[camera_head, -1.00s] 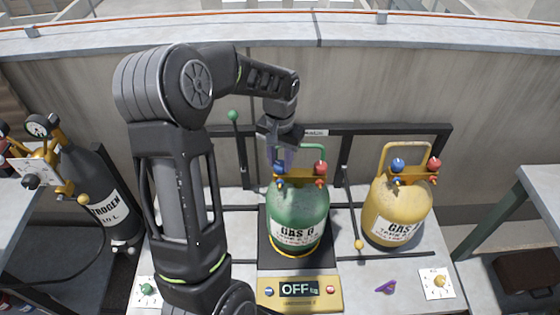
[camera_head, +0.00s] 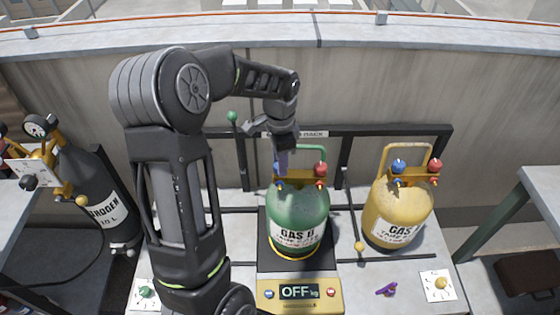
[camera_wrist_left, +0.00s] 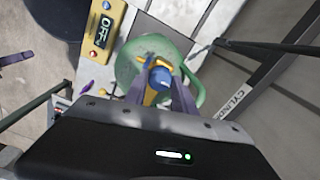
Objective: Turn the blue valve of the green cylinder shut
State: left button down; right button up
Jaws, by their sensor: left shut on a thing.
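The green cylinder (camera_head: 298,212) stands upright on the scale, with a blue valve (camera_head: 280,185) on the left of its yellow manifold and a red valve (camera_head: 320,170) on the right. My left gripper (camera_head: 281,170) reaches down onto the blue valve from above. In the left wrist view the blue valve (camera_wrist_left: 160,78) sits between the purplish fingers of the left gripper (camera_wrist_left: 159,90), which is shut on it. The fingers hide part of the valve in the head view. My right gripper is not in view.
The scale's display (camera_head: 299,291) reads OFF. A yellow cylinder (camera_head: 397,212) with its own blue and red valves stands to the right. A dark rack bar (camera_head: 400,129) runs behind. A dark cylinder (camera_head: 97,205) stands at the left. A small purple object (camera_head: 386,289) lies in front.

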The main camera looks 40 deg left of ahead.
pick_arm(q)
jog(key=shift+r+m, duration=0.1)
jog(key=shift+m, duration=0.3)
jog(key=c, duration=1)
grip_release()
jog(key=shift+c, duration=0.2)
notch_tip(320, 180, up, 8)
jog(key=shift+f+b, duration=0.15)
jog(key=shift+b, duration=0.3)
